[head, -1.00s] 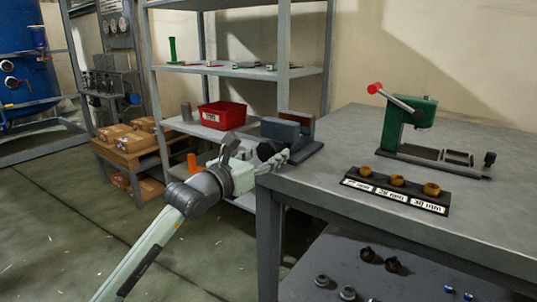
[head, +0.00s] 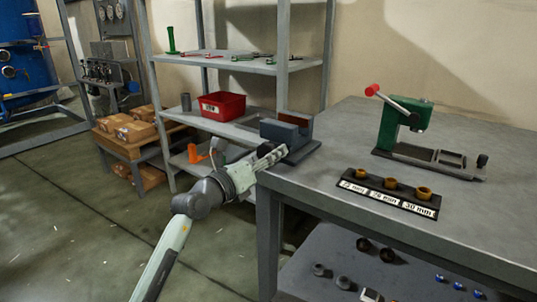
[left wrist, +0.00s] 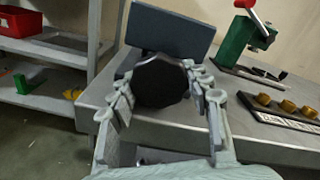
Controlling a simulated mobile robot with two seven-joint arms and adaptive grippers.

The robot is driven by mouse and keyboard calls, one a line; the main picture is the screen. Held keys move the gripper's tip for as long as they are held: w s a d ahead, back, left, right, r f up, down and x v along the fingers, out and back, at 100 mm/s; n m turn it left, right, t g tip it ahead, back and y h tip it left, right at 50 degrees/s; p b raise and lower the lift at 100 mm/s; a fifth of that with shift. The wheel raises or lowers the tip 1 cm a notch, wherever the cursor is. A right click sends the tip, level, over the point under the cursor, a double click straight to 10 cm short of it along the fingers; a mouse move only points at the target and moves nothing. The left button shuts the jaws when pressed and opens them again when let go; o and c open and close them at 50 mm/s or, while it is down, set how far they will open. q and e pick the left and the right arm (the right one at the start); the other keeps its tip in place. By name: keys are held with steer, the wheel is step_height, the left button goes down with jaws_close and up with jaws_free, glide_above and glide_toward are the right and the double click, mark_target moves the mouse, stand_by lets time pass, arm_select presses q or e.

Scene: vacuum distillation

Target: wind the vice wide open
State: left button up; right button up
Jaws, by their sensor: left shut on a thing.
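The vice (head: 285,133) is a grey block-like tool at the left corner of the workbench, with a brown-faced jaw behind its front block. A gap shows between the two. In the left wrist view the vice's front block (left wrist: 170,30) rises behind a round black knob (left wrist: 160,82), which faces me. My left gripper (head: 274,156) is at the near side of the vice. In the left wrist view its fingers (left wrist: 162,92) lie on both sides of the knob and are shut on it. My right gripper is not in view.
On the workbench (head: 330,215), a green press (head: 405,125) with a red-tipped lever stands at the back right. A black rack (head: 390,195) with brass-coloured rings lies in front of it. Shelves with a red bin (head: 222,104) stand behind my left arm.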

arm_select(q)
steer(key=o, duration=1.2)
steer(key=shift+a, duration=0.1)
steer(key=shift+c, duration=0.2)
steer(key=shift+s+f, duration=0.1)
steer(key=shift+s, duration=0.05)
steer(key=v, duration=0.8)
